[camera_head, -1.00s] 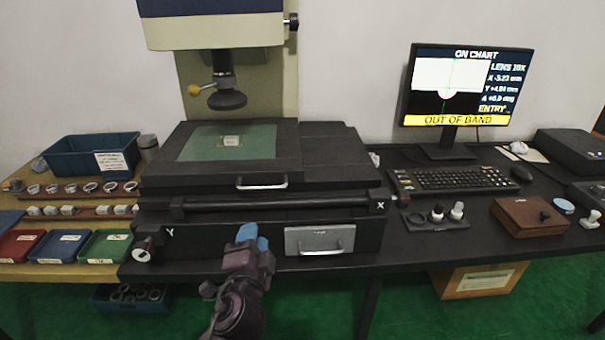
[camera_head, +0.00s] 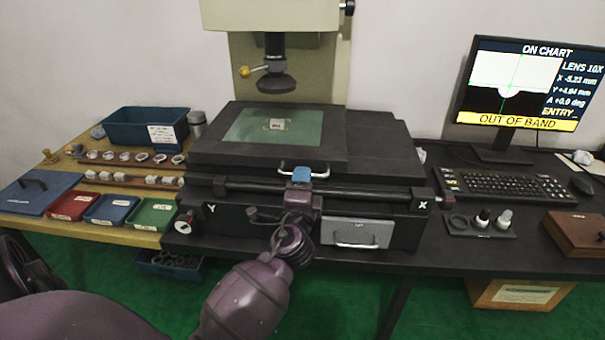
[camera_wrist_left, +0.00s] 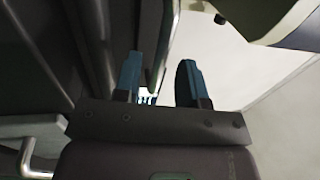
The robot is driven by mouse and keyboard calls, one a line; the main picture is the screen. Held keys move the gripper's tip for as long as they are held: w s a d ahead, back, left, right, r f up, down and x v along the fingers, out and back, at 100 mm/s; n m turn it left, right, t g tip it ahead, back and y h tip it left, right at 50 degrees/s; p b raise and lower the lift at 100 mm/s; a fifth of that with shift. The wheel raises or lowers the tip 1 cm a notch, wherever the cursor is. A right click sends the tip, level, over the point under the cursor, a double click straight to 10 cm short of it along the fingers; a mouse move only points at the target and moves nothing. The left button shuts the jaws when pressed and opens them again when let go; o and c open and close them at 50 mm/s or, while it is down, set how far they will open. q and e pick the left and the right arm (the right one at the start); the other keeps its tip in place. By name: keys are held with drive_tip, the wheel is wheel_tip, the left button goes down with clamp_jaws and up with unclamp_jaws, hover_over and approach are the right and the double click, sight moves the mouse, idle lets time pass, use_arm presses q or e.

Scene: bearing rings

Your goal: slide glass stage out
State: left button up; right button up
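The glass stage is a green-tinted glass plate (camera_head: 303,133) in a black frame, lying on the measuring machine. A small pale part (camera_head: 277,125) sits on the glass. A silver bar handle (camera_head: 323,168) is on the frame's front edge. My left gripper (camera_head: 299,174), with blue fingertips, is at this handle and covers part of it. In the left wrist view its two blue fingers (camera_wrist_left: 160,78) stand apart. A small bright piece shows low between them; I cannot tell whether it is the handle. My right gripper is not in view.
A silver-handled drawer (camera_head: 357,233) is below the stage. The lens column (camera_head: 276,80) hangs over the glass. Red, blue and green trays (camera_head: 152,214) and rings stand left. A monitor (camera_head: 519,82) and keyboard (camera_head: 505,186) stand right.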

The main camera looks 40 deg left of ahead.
use_arm(q)
drive_tip(key=shift+x, duration=1.2)
drive_tip(key=shift+c, duration=0.2)
clamp_jaws()
